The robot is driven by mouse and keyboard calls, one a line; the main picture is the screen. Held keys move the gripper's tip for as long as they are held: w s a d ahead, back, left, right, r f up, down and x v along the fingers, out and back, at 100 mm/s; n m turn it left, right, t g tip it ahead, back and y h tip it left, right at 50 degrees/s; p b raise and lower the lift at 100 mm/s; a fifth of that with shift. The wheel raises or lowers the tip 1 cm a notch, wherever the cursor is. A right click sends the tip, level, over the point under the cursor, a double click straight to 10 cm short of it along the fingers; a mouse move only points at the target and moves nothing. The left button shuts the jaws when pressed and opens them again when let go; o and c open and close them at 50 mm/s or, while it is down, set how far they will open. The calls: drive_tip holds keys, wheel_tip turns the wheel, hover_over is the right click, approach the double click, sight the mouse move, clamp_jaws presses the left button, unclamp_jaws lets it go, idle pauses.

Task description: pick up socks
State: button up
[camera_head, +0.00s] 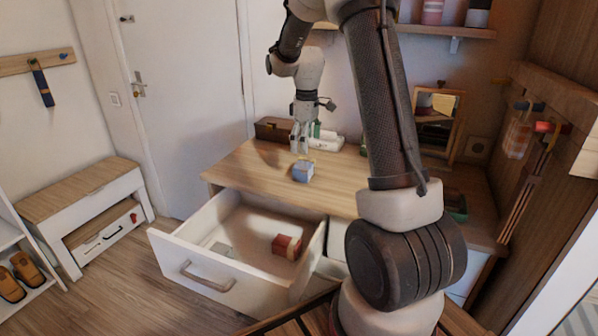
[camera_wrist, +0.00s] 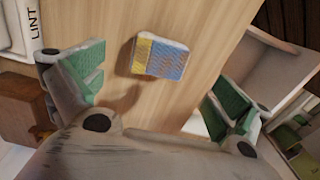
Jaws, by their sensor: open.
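A small folded blue bundle with a yellow end, which looks like the socks (camera_head: 303,172), lies on the wooden dresser top (camera_head: 249,170) near its front edge. In the wrist view the socks (camera_wrist: 162,58) show a knitted blue and yellow surface. My gripper (camera_head: 301,147) is above and just behind the socks, pointing down. In the wrist view its green-padded fingers (camera_wrist: 155,82) are spread wide, with the socks beyond them and nothing held. A red folded bundle (camera_head: 287,246) lies inside the open drawer; I cannot tell whether it is also socks.
The white drawer (camera_head: 222,272) is pulled out in front of the dresser. A brown box (camera_head: 272,129) and a white item (camera_head: 326,142) stand at the back of the top. A framed mirror (camera_head: 436,118) stands to the right. The top around the socks is clear.

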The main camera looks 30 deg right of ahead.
sight(305, 163)
drive_tip(key=shift+a+f, duration=0.1)
drive_tip(key=shift+f, duration=0.1)
drive_tip(key=f, duration=0.7)
drive_tip(key=shift+w+f, duration=0.2)
drive_tip(key=shift+c, duration=0.4)
drive_tip(key=c, duration=1)
